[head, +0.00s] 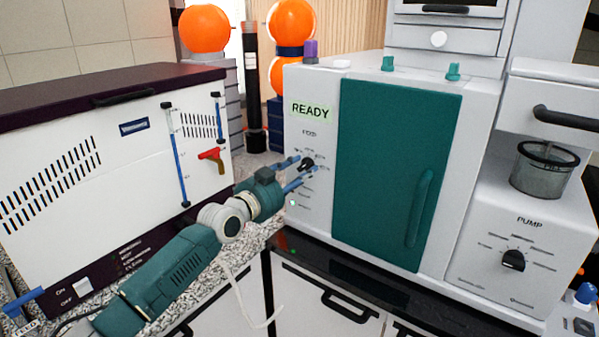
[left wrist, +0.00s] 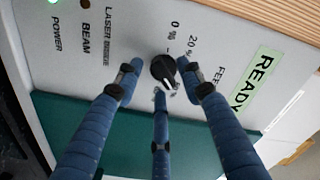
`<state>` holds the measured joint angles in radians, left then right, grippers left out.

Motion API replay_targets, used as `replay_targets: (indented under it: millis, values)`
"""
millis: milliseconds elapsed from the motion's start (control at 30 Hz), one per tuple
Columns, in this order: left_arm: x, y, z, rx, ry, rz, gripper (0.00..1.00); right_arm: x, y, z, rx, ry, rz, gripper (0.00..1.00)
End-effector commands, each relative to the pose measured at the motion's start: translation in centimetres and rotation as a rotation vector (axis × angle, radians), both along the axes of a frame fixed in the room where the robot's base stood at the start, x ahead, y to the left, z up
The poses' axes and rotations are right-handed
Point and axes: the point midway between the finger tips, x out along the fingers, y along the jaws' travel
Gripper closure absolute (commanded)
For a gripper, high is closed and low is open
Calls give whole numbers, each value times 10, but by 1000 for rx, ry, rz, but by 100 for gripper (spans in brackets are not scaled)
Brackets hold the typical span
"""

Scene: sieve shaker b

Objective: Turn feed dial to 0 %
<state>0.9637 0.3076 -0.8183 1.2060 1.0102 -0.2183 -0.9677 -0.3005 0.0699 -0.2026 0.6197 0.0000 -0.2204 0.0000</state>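The feed dial (head: 307,164) is a small black knob on the white front panel of the machine, below the green READY display (head: 311,111). In the left wrist view the dial (left wrist: 163,69) has a white pointer mark, and the printed 0 % and 20 % labels are beside it. My left gripper (head: 305,166) is at the dial. In the left wrist view its blue fingers (left wrist: 158,76) are spread around the dial, with visible gaps to it; whether any finger touches it I cannot tell. My right gripper is not in view.
A teal door (head: 395,170) with a handle is right of the dial. A pump dial (head: 513,260) sits on the right-hand unit. A white cabinet with a dark top (head: 100,85) and a red lever (head: 212,159) stands left, close to my left arm.

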Motion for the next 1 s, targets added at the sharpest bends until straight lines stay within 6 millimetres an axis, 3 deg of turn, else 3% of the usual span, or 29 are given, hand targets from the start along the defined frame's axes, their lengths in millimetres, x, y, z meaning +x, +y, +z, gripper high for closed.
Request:
replay_targets:
  millis: [167,300,367,767,1000]
  values:
    - [0,0,0,0,-1,-1,63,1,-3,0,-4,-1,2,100]
    - [0,0,0,0,-1,-1,91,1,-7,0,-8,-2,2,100]
    - [0,0,0,0,-1,-1,100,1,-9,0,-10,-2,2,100]
    - [-1,-1,-1,-44,31,-1,100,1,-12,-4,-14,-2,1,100]
    - [-1,-1,-1,-171,122,-1,100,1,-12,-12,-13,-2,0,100]
